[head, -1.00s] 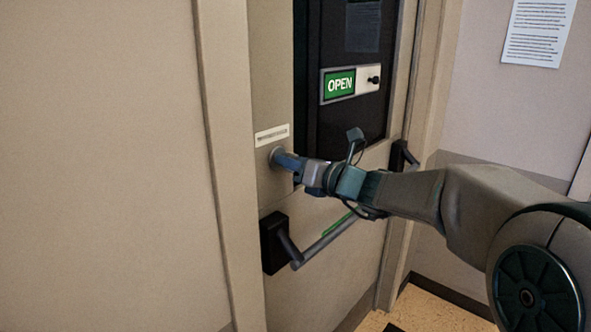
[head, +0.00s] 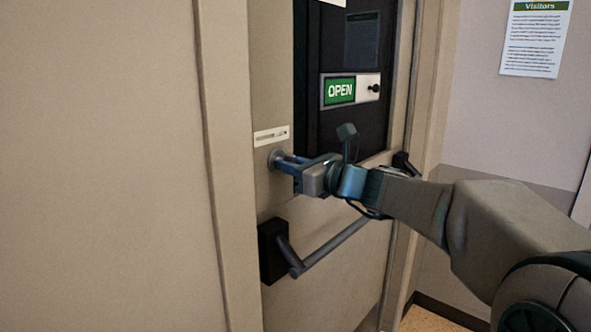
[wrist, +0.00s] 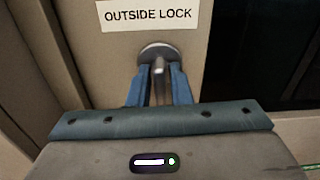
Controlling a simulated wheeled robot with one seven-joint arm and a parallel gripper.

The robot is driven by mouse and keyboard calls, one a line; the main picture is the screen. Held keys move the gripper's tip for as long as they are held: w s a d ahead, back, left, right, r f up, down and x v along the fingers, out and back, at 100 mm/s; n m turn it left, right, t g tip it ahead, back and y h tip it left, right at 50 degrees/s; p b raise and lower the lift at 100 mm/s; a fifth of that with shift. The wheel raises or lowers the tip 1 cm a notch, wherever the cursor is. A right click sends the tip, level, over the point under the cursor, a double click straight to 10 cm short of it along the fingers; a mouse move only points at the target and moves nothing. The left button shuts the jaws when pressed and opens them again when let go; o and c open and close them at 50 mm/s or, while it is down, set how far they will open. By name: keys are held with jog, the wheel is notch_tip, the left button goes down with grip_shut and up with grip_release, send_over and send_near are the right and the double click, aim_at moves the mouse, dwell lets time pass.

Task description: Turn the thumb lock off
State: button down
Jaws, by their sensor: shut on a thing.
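The thumb lock (wrist: 158,66) is a small metal turn piece on a round metal rose, set in the beige door under a label (wrist: 150,15) reading "OUTSIDE LOCK". In the wrist view the turn piece points roughly straight down the picture, between the two blue fingers of my gripper (wrist: 159,88). My gripper is shut on the turn piece. In the head view my gripper (head: 283,162) reaches the lock's rose (head: 275,158) from the right, and the fingers and hand hide most of the turn piece.
A push bar (head: 335,243) crosses the door just below my gripper. A green "OPEN" sign (head: 340,91) with a black knob (head: 374,88) is on the dark door panel above. A visitors notice (head: 535,40) hangs on the right wall.

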jog(key=c, duration=1.5)
grip_release()
jog(key=v, duration=0.9)
jog(key=s+f+n+g+h+p, duration=0.6)
jog(key=s+f+n, duration=0.4)
jog(key=s+n, duration=0.2)
jog(key=s+d+f+n+h+p, duration=0.1)
jog(key=s+d+n+h+p, duration=0.1)
jog(key=s+d+n, duration=0.1)
jog(key=s+d+f+n+g+h+p, duration=0.1)
jog(key=s+d+f+n+h+p, duration=0.1)
jog(key=s+d+n+h, duration=0.1)
jog(key=s+d+f+n+g+h+p, duration=0.1)
jog(key=s+d+f+n+h+p, duration=0.1)
jog(key=d+n, duration=0.4)
jog(key=shift+s+d+n+h, duration=0.1)
jog(key=shift+s+n+h, duration=0.15)
jog(key=shift+s, duration=0.45)
jog(key=shift+s+d+n+h, duration=0.15)
jog(key=shift+s+h, duration=0.2)
jog(key=shift+s, duration=0.35)
